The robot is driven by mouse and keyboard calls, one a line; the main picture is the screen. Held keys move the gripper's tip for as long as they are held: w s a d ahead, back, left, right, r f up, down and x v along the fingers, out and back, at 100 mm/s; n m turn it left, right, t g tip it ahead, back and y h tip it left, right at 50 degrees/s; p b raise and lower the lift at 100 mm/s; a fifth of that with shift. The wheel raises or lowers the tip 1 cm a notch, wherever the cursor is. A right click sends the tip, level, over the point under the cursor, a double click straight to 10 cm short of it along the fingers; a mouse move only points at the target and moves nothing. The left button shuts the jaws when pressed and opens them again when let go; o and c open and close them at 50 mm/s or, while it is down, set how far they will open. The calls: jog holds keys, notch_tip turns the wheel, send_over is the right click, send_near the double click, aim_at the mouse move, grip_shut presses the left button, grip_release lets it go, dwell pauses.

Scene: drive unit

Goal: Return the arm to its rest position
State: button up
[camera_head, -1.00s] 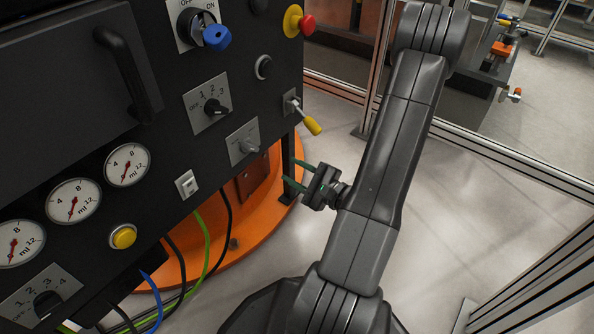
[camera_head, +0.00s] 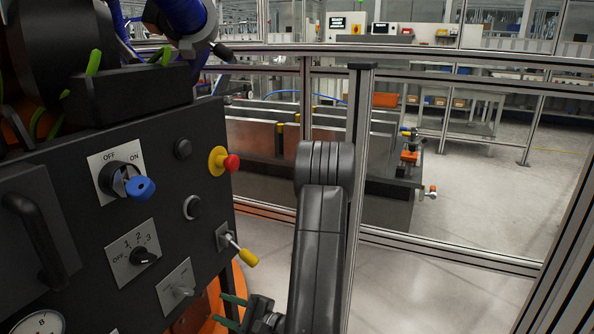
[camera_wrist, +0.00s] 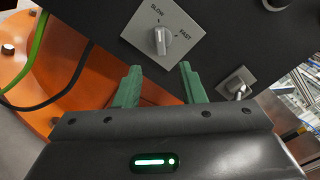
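My gripper (camera_head: 230,312) is at the bottom of the head view, beside the lower right part of the black control panel (camera_head: 90,222). In the wrist view its two green fingers (camera_wrist: 158,88) stand apart with nothing between them, so it is open and empty. A SLOW/FAST knob (camera_wrist: 160,40) is on the panel ahead of the fingers, and no contact shows. My arm (camera_head: 322,235) stands upright right of the panel, its lower part cut off by the frame.
The panel carries a blue-handled switch (camera_head: 140,188), a red emergency button (camera_head: 231,163) and a yellow-tipped lever (camera_head: 247,257). An orange base (camera_wrist: 85,82) and cables lie below it. A metal-framed fence (camera_head: 450,258) runs behind my arm. Open floor (camera_head: 400,295) shows at right.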

aim_at(189, 294)
jog(key=b+x, duration=0.2)
jog(key=x, duration=0.9)
